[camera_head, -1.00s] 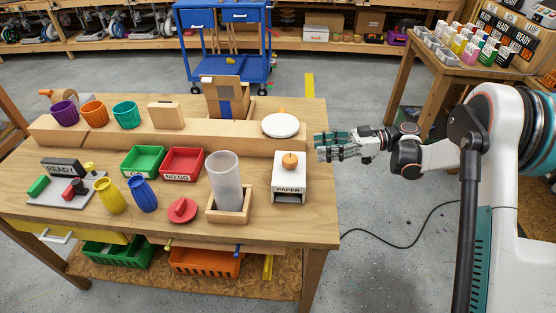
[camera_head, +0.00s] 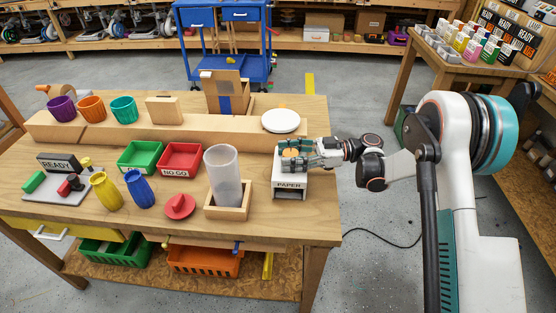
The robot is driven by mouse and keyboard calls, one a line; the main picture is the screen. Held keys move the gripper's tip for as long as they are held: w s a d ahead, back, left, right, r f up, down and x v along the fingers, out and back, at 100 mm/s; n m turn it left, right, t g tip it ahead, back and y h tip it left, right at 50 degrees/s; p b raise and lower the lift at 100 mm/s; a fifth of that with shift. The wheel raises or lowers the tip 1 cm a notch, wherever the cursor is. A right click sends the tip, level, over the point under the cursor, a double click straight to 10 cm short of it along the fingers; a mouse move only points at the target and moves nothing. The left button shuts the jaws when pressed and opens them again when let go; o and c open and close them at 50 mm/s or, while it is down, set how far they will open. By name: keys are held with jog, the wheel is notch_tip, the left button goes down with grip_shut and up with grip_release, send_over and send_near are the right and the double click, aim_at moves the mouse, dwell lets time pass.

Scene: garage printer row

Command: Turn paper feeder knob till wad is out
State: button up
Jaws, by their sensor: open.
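The paper feeder (camera_head: 290,185), a white box marked "PAPER" with a dark slot in its front, stands at the right end of the workbench. Its round orange-brown knob (camera_head: 290,155) is on top, partly hidden by my fingers. My gripper (camera_head: 292,154) reaches in from the right at knob height, with its open fingers around or beside the knob. I cannot tell whether they touch it. No paper wad can be made out in the slot.
A clear cylinder in a wooden tray (camera_head: 226,212) stands just left of the feeder. A white round disc (camera_head: 280,121) sits on the raised wooden shelf behind it. Red (camera_head: 180,158) and green bins (camera_head: 141,157) are further left.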

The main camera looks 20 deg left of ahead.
aim_at(278, 163)
jog(key=shift+b+x, duration=0.35)
jog(key=shift+x, duration=1.3)
jog(key=c, duration=1)
